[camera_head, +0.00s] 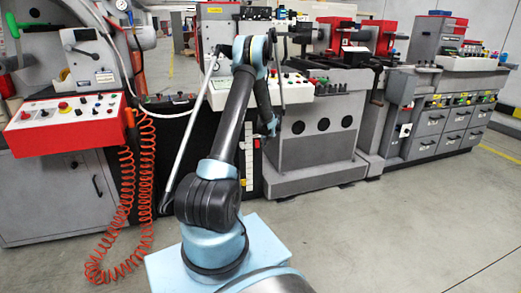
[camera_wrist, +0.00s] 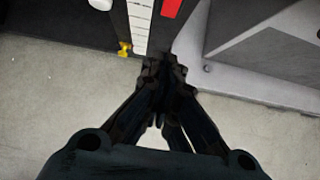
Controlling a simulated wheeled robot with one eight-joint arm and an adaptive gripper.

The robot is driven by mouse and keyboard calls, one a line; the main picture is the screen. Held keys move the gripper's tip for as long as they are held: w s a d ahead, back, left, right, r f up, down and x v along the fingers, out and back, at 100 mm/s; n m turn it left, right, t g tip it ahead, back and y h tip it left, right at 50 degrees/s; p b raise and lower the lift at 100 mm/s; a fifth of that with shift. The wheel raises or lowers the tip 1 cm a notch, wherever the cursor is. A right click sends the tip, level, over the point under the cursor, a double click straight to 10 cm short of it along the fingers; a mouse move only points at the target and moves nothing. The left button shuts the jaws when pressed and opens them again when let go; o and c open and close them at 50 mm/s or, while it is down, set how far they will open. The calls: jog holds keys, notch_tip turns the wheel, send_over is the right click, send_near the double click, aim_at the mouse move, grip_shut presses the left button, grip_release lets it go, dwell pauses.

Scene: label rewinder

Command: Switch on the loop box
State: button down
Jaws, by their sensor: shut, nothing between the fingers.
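My gripper (camera_wrist: 165,66) is shut and empty in the wrist view, its dark fingers together above the floor at the foot of a machine. Just beyond the fingertips are a white marked strip (camera_wrist: 140,22), a red block (camera_wrist: 171,8) and a yellow fitting (camera_wrist: 124,48) on a dark cabinet front. In the head view, a narrow strip with white and red parts (camera_head: 257,155) stands low on the dark front beside my arm. I cannot tell which part is the loop box or its switch. My fingertips are not clear in the head view.
A red-edged control panel (camera_head: 66,122) with buttons and coiled orange hoses (camera_head: 127,190) are at the left. A white button panel (camera_head: 297,92) sits behind my arm. Grey machine cabinets (camera_head: 315,150) run to the right. The floor (camera_head: 400,230) at the front right is clear.

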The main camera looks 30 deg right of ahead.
aim_at(259, 147)
jog(key=shift+w+d+r+x, duration=0.1)
jog(key=shift+w+r+x, duration=0.25)
jog(key=shift+x, duration=1.8)
jog(key=shift+w+d+r+x, duration=0.2)
jog(key=shift+w+x, duration=0.2)
jog(key=shift+x, duration=1.7)
jog(key=shift+w+d+r+x, duration=0.1)
jog(key=shift+w+r+x, duration=0.25)
jog(key=shift+x, duration=1.8)
